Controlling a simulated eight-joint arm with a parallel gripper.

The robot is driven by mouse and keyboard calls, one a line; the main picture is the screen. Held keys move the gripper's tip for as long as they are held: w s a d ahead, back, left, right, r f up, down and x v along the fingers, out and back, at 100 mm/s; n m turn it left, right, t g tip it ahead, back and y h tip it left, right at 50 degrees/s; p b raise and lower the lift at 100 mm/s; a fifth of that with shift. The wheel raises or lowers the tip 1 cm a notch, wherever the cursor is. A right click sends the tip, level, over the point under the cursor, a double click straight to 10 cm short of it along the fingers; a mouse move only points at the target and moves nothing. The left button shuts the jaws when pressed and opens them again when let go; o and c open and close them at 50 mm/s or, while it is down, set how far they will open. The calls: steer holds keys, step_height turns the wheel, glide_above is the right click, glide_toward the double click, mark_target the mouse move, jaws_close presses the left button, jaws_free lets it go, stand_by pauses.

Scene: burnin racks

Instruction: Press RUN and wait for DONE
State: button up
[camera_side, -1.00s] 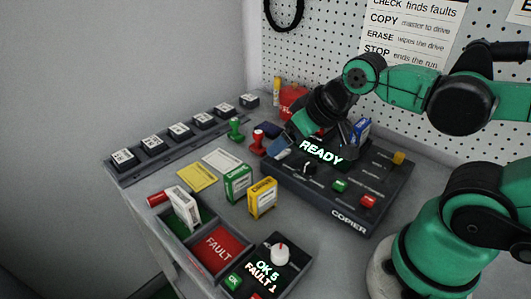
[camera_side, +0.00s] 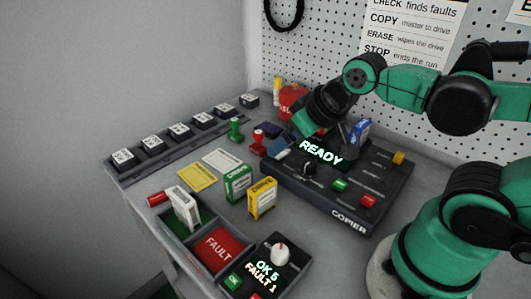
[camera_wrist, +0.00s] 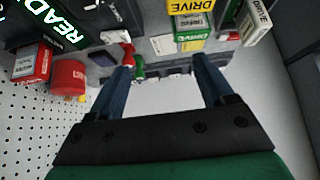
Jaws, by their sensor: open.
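The copier (camera_side: 350,218) is a dark box with a sloped top, lying right of centre in the side view. Its display (camera_side: 321,152) reads READY and also shows in the wrist view (camera_wrist: 62,24). On its top are a green button (camera_side: 340,185), a red button (camera_side: 368,201), a yellow button (camera_side: 398,158) and a dark knob (camera_side: 309,169). The small labels beside them are too small to read, so I cannot tell which is RUN. My gripper (camera_wrist: 162,68) is open and empty, its two fingers apart. In the side view it is over the copier's back left end.
A green drive box (camera_side: 238,184) and a yellow one (camera_side: 262,198) stand left of the copier. Red and green stamps (camera_side: 257,143) stand behind them. A FAULT tray (camera_side: 217,247) and a counter box (camera_side: 268,267) reading OK 5, FAULT 1 are in front. A pegboard wall is behind.

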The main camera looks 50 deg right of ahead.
jaws_close()
stand_by(1.6)
